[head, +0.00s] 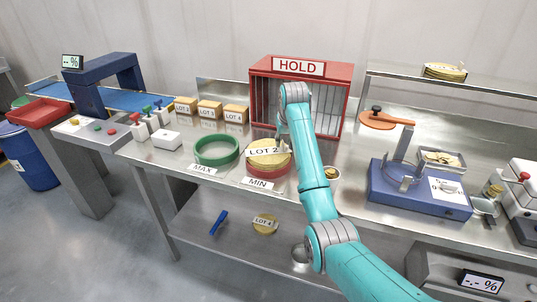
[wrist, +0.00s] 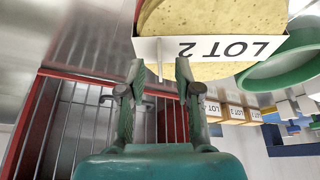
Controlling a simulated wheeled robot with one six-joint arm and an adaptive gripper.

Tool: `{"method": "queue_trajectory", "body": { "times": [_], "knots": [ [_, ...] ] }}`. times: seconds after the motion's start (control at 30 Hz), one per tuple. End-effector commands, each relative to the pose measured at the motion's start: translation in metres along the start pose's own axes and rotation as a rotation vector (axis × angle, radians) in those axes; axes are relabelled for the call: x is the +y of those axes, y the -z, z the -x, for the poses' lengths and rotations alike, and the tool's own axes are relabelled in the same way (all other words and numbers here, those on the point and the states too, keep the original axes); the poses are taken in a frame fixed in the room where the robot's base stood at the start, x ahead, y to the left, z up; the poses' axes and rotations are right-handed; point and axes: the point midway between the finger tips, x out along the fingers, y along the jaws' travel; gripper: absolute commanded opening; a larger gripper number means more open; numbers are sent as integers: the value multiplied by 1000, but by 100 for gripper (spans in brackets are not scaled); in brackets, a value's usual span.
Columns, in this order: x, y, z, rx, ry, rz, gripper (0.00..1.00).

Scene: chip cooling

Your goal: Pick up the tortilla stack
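A stack of round yellow tortillas (head: 270,160) with a white LOT 2 card on it sits at the red MIN ring (head: 268,174) on the steel counter. In the wrist view the stack (wrist: 200,18) is at the top, its card just beyond my fingertips. My gripper (wrist: 160,64) is open, its two fingers apart with nothing held between them. In the head view my arm hides most of the gripper, which is at the stack's far right side. I cannot tell whether the fingertips touch the stack or card.
A red HOLD cage (head: 345,75) stands behind the stack. A green MAX ring (head: 217,151) is at its left. A blue device (head: 415,192) stands to the right. Another yellow stack (head: 265,224) marked LOT 4 lies on the lower shelf. More round pieces (head: 445,71) lie on the upper shelf.

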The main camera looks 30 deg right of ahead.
Motion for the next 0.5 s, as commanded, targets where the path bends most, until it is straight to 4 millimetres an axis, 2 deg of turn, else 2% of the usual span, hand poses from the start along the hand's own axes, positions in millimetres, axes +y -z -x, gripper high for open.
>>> {"method": "queue_trajectory", "body": {
  "times": [0.1,0.37,0.43,0.5],
  "knots": [
    [0,0,-11,-1,0,0,33],
    [0,0,-13,1,0,0,33],
    [0,0,-13,1,0,0,21],
    [0,0,-13,1,0,0,3]
  ]
}}
